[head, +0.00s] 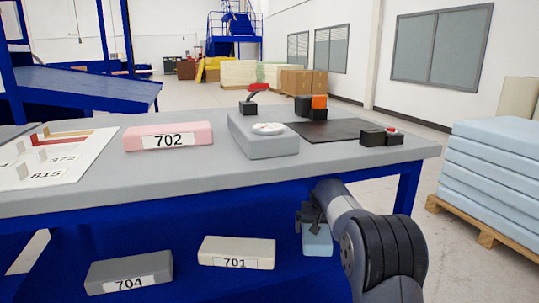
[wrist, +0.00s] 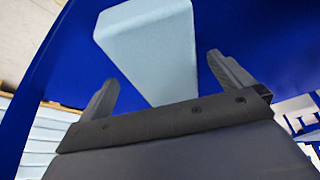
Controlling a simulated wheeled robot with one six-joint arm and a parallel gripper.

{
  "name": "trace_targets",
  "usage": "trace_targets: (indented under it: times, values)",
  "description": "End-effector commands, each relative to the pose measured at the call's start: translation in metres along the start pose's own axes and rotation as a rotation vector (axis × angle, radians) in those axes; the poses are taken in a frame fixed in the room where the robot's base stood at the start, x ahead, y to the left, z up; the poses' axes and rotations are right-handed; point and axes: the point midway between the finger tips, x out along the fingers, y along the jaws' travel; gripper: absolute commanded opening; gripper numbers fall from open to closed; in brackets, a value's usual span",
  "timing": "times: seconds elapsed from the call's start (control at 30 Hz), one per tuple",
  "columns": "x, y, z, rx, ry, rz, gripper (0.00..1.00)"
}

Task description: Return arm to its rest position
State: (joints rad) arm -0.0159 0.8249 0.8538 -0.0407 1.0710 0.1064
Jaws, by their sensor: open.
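My arm reaches down in front of the table in the head view. My gripper (head: 311,214) is at the lower shelf, right by a light blue foam block (head: 318,243). In the wrist view, my gripper (wrist: 162,76) has its two dark fingers spread wide. The light blue block (wrist: 150,45) lies ahead of and between the fingers, on a blue surface. No finger is seen pressing on it. The arm hides part of the shelf in the head view.
The grey table (head: 215,184) stands above the shelf, bearing a pink block (head: 165,130) labelled 702 and a grey device (head: 265,145). The blue shelf (head: 187,275) also holds blocks 704 (head: 130,269) and 701 (head: 236,250). A light blue foam stack (head: 495,180) stands at right.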

Motion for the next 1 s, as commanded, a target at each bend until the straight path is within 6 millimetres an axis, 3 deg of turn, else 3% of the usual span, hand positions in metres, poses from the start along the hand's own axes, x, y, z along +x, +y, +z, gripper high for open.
trace_targets:
  times: [0.4, 1.0]
  values:
    - [-0.015, 0.0, 0.038, 0.0, 0.0, 0.0, 1.0]
    - [-0.017, 0.001, 0.044, 0.001, -0.004, 0.002, 1.0]
